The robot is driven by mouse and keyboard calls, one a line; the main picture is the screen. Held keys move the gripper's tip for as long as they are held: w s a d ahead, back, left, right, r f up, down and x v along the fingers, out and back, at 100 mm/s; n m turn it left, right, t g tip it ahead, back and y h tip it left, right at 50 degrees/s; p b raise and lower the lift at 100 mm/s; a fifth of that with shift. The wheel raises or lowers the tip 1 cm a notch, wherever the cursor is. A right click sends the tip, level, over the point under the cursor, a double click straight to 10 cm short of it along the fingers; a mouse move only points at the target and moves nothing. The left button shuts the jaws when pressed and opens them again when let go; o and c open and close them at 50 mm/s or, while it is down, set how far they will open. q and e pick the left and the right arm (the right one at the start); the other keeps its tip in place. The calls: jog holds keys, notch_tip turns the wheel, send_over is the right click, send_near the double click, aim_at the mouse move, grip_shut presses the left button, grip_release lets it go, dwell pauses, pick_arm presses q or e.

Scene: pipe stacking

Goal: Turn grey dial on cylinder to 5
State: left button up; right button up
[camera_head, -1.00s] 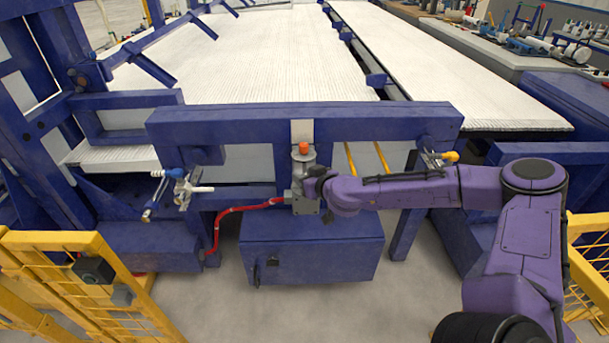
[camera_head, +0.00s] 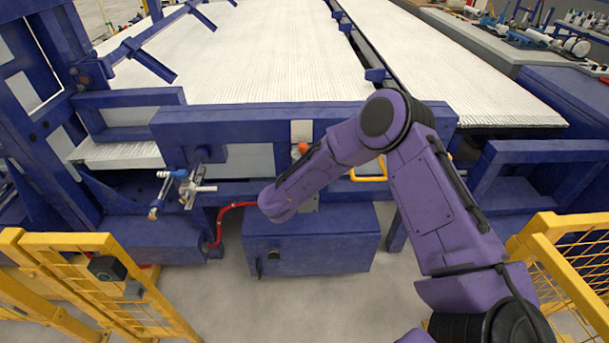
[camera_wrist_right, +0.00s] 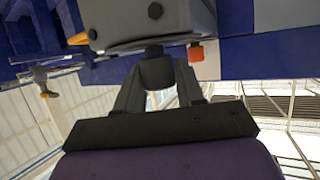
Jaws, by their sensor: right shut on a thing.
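The grey cylinder unit with its orange knob (camera_head: 299,149) is mounted on the blue crossbeam in the head view, mostly hidden behind my right arm. In the right wrist view its grey body (camera_wrist_right: 125,20) fills the top, with the orange knob (camera_wrist_right: 196,53) at the right. My right gripper (camera_wrist_right: 158,88) is shut on the dark grey dial (camera_wrist_right: 157,70), with a finger on each side of it. No number on the dial can be read. In the head view the right gripper is hidden behind the purple forearm. My left gripper is not in view.
A blue crossbeam (camera_head: 230,126) runs behind the unit. A red hose (camera_head: 222,219) curves down at its left, beside a blue cabinet (camera_head: 330,248). White valve fittings (camera_head: 191,188) hang further left. Yellow fences (camera_head: 60,280) stand at both front corners.

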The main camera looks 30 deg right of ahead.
jog(key=shift+a+f+m+g+h, duration=0.1)
jog(key=shift+m+g+h, duration=0.4)
jog(key=shift+m+g, duration=0.45)
jog(key=shift+m+g+h+b, duration=0.3)
jog(key=shift+m+g+b, duration=0.1)
jog(key=shift+m+g, duration=0.65)
jog(key=m+g+b, duration=0.1)
jog(key=m+g, duration=0.1)
jog(key=g, duration=0.1)
jog(key=shift+f+m+h+b, duration=0.1)
jog(key=shift+m+h+b, duration=0.2)
jog(key=shift+m+g+b, duration=0.45)
jog(key=shift+m+g, duration=0.35)
jog(key=shift+g, duration=0.3)
jog(key=o, duration=1)
jog(key=shift+w, duration=0.1)
jog(key=shift+c, duration=0.2)
